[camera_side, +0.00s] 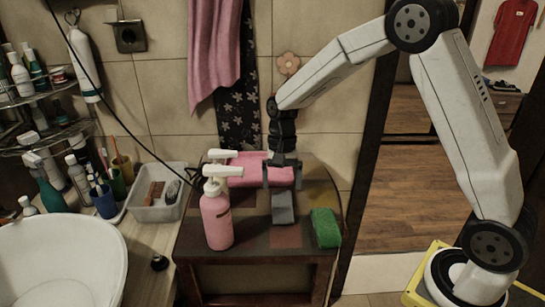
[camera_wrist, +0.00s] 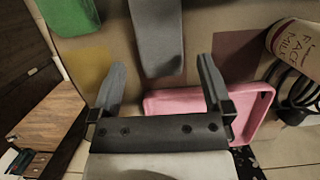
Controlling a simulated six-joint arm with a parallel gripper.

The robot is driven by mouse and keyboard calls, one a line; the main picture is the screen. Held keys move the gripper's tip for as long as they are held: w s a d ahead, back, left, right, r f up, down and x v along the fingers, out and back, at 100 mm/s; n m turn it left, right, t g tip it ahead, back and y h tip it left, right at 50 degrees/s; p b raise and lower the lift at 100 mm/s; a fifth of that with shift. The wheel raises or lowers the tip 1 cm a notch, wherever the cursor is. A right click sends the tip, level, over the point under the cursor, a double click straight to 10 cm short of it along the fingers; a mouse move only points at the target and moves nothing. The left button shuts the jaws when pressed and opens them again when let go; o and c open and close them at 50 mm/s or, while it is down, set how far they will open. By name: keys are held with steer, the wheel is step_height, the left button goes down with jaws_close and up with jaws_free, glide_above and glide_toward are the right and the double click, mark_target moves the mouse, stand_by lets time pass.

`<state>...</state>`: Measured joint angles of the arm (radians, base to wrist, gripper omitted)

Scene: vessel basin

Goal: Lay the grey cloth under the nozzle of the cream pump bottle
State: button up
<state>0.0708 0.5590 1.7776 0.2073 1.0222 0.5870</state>
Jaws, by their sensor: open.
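The grey cloth (camera_side: 283,207) lies flat on the small table as a narrow strip, just in front of my gripper (camera_side: 282,183). In the wrist view the cloth (camera_wrist: 158,32) runs away from my gripper (camera_wrist: 160,64), its near end in line with the gap between the fingers. The fingers are apart, with nothing held. A cream bottle marked face milk (camera_wrist: 295,45) shows at the right edge of the wrist view. In the side view a second white pump head (camera_side: 221,154) shows behind the pink pump bottle (camera_side: 216,220); the body below it is mostly hidden.
A pink flat item (camera_side: 250,162) lies beside and under my gripper. A green sponge (camera_side: 325,228) lies right of the cloth. A basin (camera_side: 60,265) and a clear bin (camera_side: 157,195) stand at the left.

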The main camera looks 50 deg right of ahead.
mark_target(282, 198)
steer(key=shift+f, duration=0.1)
steer(key=shift+x, duration=2.5)
steer(key=shift+s, duration=0.15)
steer(key=c, duration=1.2)
